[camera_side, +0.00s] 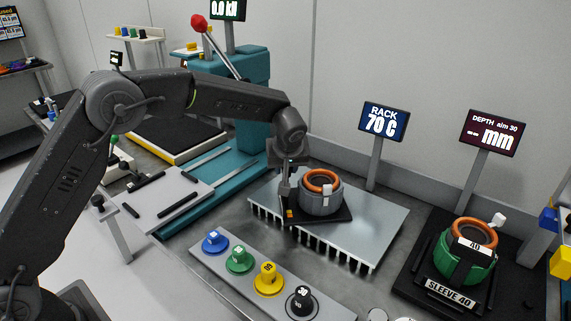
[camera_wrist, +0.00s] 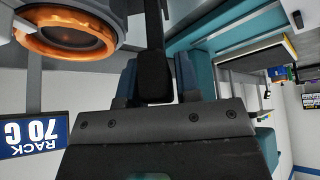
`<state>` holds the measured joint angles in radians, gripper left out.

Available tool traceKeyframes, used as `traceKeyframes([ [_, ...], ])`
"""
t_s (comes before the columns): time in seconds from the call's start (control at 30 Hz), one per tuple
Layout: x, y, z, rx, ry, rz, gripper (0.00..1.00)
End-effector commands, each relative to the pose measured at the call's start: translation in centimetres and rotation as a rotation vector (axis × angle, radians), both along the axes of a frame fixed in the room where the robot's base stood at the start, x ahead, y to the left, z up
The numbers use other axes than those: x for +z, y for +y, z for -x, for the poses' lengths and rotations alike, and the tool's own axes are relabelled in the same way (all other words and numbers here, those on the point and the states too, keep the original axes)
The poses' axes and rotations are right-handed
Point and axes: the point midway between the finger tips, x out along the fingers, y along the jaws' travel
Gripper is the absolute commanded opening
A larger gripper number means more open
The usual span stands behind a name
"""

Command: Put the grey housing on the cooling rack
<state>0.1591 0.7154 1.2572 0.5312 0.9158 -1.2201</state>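The grey housing (camera_side: 321,201) with an orange winding ring on top stands upright on a black carrier plate (camera_side: 326,219) over the finned cooling rack (camera_side: 377,217). I cannot tell whether the plate touches the rack. My gripper (camera_side: 286,208) points down at the housing's left side, at the carrier's left end. In the wrist view, its two fingers (camera_wrist: 156,80) stand on either side of a dark upright bar (camera_wrist: 154,30). Whether they press on it is unclear. The housing's orange ring (camera_wrist: 68,32) shows at the wrist view's upper left. The housing's lower part is hidden there.
The rack display (camera_side: 383,122) reads 70 C behind the rack. A green sleeve (camera_side: 465,264) marked 40 stands on a black fixture at right. Blue, green, yellow and black knobbed pieces sit on a strip (camera_side: 222,260) in front. A teal press (camera_side: 235,85) stands behind. The rack's right part is bare.

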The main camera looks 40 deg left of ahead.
Motion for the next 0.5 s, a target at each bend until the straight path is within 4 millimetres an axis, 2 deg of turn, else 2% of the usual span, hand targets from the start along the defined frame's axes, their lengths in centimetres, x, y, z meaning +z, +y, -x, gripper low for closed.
traceKeyframes([
  [0.03, -0.02, 0.01, 0.01, 0.0, 0.001, -0.001, 0.35],
  [0.17, -0.01, 0.0, 0.01, 0.0, 0.001, -0.001, 0.47],
  [0.37, 0.02, 0.01, 0.02, 0.0, 0.001, -0.001, 0.47],
  [0.5, 0.78, -0.15, 0.12, 0.0, -0.001, 0.0, 0.47],
])
